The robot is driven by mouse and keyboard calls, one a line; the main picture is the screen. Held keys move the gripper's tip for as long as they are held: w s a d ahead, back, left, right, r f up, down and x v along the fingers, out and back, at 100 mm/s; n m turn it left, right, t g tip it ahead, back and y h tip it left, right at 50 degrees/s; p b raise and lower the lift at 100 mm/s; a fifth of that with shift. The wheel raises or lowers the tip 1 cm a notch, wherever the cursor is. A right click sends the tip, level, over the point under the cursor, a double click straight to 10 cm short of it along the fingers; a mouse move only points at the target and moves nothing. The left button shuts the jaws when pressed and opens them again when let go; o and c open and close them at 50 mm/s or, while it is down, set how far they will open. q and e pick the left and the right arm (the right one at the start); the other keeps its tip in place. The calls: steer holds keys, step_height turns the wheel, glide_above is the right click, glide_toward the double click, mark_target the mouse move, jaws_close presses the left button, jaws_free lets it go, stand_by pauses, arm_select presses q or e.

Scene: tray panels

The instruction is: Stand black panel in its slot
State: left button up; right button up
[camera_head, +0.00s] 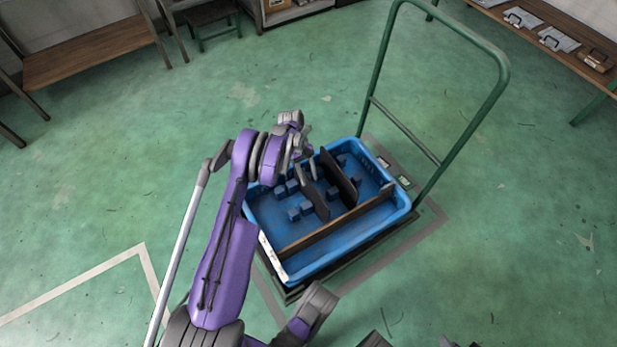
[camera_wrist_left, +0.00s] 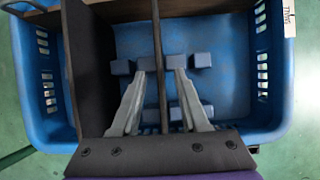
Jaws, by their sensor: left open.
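My left gripper (camera_head: 304,168) is open over the far left part of the blue tray (camera_head: 340,266). A thin dark panel (camera_head: 316,198) stands on edge there, and in the left wrist view the same panel (camera_wrist_left: 157,40) shows edge-on between the two spread fingers (camera_wrist_left: 160,100). Gaps show between the fingers and the panel. Its lower part passes between small blue blocks (camera_wrist_left: 202,60) on the tray floor. A second dark panel (camera_head: 339,174) stands to its right; in the left wrist view this panel (camera_wrist_left: 92,70) is at the left.
A long brown divider (camera_head: 335,228) crosses the tray near its front. The tray sits on a cart with a tall green handle (camera_head: 487,105) at the right. A wooden bench (camera_head: 95,52) and a shelf (camera_head: 555,42) stand far back. The floor around is clear.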

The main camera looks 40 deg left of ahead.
arm_select(q)
steer(key=p+v, duration=0.2)
steer(key=v, duration=0.8)
arm_select(e)
steer(key=shift+v, duration=0.85)
steer(key=shift+w, duration=0.1)
